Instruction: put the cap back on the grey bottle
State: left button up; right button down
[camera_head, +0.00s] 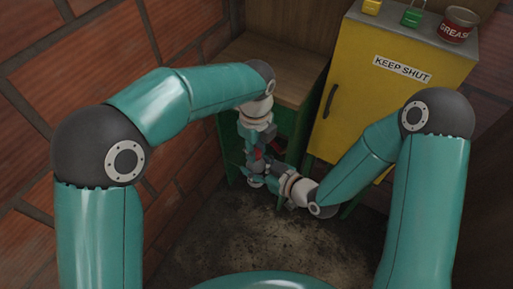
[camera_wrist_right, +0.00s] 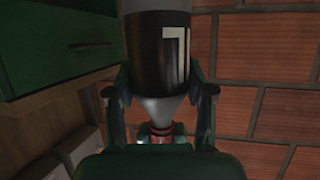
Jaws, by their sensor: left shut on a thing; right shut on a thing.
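In the right wrist view, the grey bottle (camera_wrist_right: 157,45) has a black label with a white mark. Its grey shoulder (camera_wrist_right: 160,108) narrows toward the bottom of the picture. My right gripper (camera_wrist_right: 160,95) has a finger on each side of the bottle and is shut on it. A small red and pale part shows at the narrow end; I cannot tell whether it is the cap. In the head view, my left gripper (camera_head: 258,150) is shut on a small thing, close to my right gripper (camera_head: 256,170). What it holds is too small to make out.
A yellow cabinet (camera_head: 360,105) marked KEEP SHUT stands at the right, with a red grease can (camera_head: 457,25) and yellow and green items on top. A wooden-topped green bench (camera_head: 290,65) is behind the grippers. Brick walls close in the left; the floor (camera_head: 270,245) is clear.

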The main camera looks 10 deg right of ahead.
pick_arm(q)
jog(key=m, duration=0.6)
jog(key=shift+m, duration=0.4)
jog(key=m, duration=0.7)
jog(key=o, duration=0.7)
jog(key=shift+r, duration=2.2)
